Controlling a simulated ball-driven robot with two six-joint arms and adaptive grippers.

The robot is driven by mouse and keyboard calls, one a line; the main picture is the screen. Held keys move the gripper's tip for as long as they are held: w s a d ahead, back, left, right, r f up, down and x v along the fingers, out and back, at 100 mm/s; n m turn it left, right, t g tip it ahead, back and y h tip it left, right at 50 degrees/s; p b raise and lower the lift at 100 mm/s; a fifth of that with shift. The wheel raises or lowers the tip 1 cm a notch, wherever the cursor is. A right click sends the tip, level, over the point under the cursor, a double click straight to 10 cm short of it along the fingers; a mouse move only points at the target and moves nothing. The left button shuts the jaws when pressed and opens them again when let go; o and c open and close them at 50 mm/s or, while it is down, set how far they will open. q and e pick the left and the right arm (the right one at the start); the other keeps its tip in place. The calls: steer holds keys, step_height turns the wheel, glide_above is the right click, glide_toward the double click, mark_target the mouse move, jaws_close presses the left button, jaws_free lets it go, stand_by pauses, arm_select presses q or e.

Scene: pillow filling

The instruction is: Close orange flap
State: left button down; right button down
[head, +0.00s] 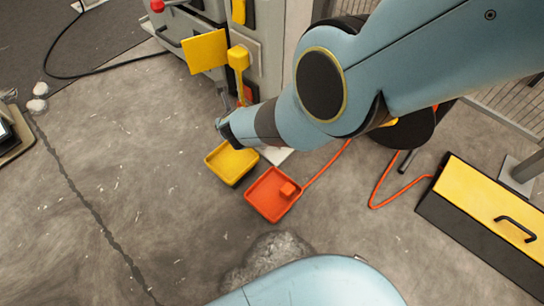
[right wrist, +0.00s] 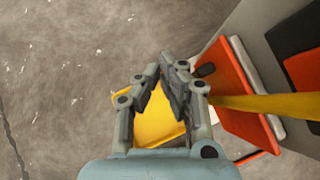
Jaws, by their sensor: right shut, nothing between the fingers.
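In the right wrist view an orange panel (right wrist: 238,82), which looks like the orange flap, stands out from the grey machine to the right of my right gripper (right wrist: 160,68). The gripper's fingers are shut and empty, apart from the panel. In the head view my right gripper (head: 222,128) is in front of the machine, above the yellow tray (head: 213,168). A small bit of orange (head: 247,93) shows there beside the arm, which hides most of that area. I cannot tell how far the flap is open. My left gripper is not in view.
A yellow flap (head: 204,52) stands open on the grey machine (head: 270,45), beside a yellow part (head: 238,60). A yellow-topped box (head: 480,195) is at right.

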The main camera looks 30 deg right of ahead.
stand_by(0.4)
steer(key=shift+s+d, duration=0.2)
steer(key=shift+d, duration=0.65)
